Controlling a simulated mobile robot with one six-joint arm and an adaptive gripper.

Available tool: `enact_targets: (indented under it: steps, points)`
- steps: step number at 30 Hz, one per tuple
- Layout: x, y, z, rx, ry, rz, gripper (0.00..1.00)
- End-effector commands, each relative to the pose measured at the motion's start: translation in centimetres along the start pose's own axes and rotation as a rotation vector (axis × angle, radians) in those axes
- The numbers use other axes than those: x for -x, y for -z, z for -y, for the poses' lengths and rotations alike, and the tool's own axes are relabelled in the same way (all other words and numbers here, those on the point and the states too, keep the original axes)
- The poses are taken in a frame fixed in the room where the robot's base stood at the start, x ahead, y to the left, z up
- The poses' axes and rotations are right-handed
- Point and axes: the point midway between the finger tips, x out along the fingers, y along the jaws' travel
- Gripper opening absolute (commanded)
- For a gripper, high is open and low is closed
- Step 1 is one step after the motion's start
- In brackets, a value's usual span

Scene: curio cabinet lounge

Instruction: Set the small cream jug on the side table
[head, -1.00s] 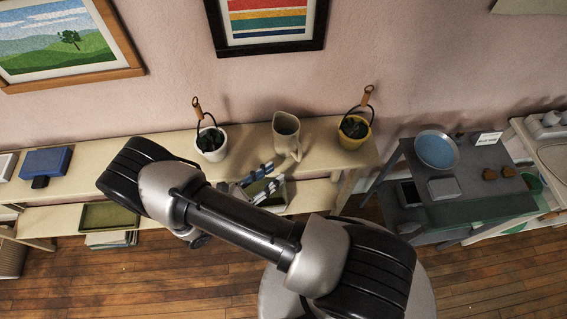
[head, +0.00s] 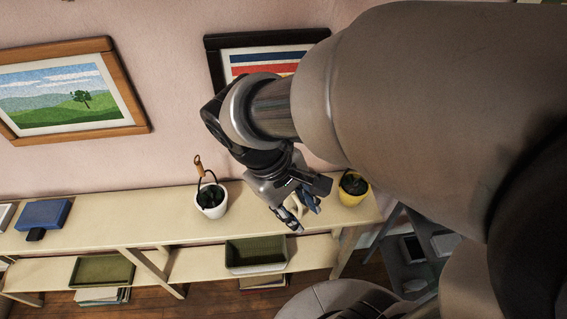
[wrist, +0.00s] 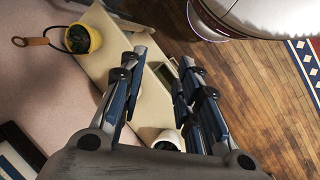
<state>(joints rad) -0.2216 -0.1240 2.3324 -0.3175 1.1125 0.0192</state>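My gripper (head: 297,212) hangs over the front of the long cream shelf, between a white pot and a yellow pot. In the wrist view its two fingers (wrist: 158,95) are spread apart, with no object clearly held between them. A small curved cream piece (head: 298,201), which looks like the jug's handle, shows beside the fingers in the head view. The rest of the jug is hidden behind my gripper, and I cannot make it out in the wrist view. A dark grey table (head: 416,246) right of the shelf is mostly covered by my arm; I cannot tell if it is the side table.
A blue box (head: 43,214) lies at the left. Green trays (head: 256,255) sit on the lower shelf. Framed pictures hang behind.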

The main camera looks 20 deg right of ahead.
Motion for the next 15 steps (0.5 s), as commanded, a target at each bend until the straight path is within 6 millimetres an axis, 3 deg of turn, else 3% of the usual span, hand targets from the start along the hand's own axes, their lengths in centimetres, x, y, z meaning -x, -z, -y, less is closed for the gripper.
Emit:
enact_targets:
  steps: [7, 15]
  points:
    - [4.0, -3.2, 0.6, -0.279, 0.147, -0.337, 0.30]
    - [6.0, -4.3, 1.1, -0.418, 0.209, -0.532, 0.30]
